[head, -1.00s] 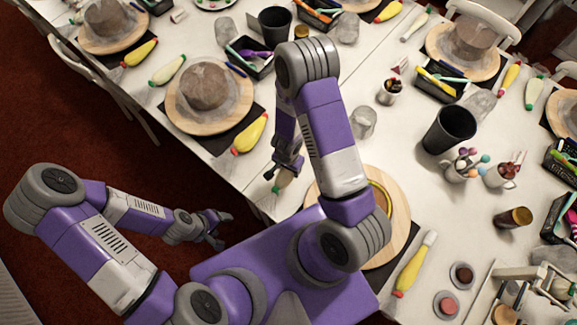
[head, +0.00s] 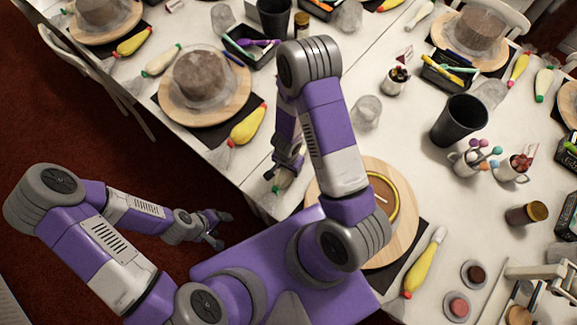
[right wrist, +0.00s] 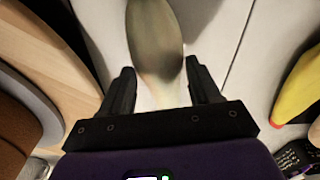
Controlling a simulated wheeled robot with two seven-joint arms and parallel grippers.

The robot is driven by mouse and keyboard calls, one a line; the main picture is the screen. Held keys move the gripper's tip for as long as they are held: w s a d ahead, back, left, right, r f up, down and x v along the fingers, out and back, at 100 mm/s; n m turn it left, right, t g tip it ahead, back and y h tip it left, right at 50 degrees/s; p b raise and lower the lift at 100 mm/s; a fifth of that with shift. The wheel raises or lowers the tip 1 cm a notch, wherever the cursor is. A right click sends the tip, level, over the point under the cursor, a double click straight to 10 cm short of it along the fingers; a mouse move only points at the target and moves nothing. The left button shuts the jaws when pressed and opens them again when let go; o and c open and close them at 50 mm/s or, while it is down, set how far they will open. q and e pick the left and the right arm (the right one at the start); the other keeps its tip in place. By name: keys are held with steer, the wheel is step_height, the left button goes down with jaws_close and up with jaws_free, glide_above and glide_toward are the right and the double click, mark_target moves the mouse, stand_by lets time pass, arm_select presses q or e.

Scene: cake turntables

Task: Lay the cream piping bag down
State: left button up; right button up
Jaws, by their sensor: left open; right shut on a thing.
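The cream piping bag (head: 281,183) is in my right gripper (head: 287,163), over the near edge of the table, left of the closest turntable (head: 407,215). In the right wrist view the pale, greenish bag (right wrist: 155,42) stands between the two black fingers (right wrist: 163,88), which are shut on it. I cannot tell whether the bag touches the table. My left gripper (head: 214,231) is open and empty, low at the left over the red floor, apart from the table.
A yellow piping bag (head: 247,125) lies left of my right gripper, and another (head: 424,263) lies right of the closest turntable. A cake turntable (head: 238,97) stands further left. White tabletop (head: 300,215) shows beside the bag.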

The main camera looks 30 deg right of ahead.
steer(key=shift+f+b, duration=0.4)
steer(key=o, duration=0.8)
steer(key=shift+c, duration=0.2)
step_height(320, 180, up, 8)
steer(key=p, duration=0.4)
steer(key=shift+a+f+p, duration=0.1)
steer(key=shift+f+p, duration=0.05)
steer(key=shift+p, duration=0.15)
steer(key=shift+s+f, duration=0.1)
steer(key=shift+s, duration=0.05)
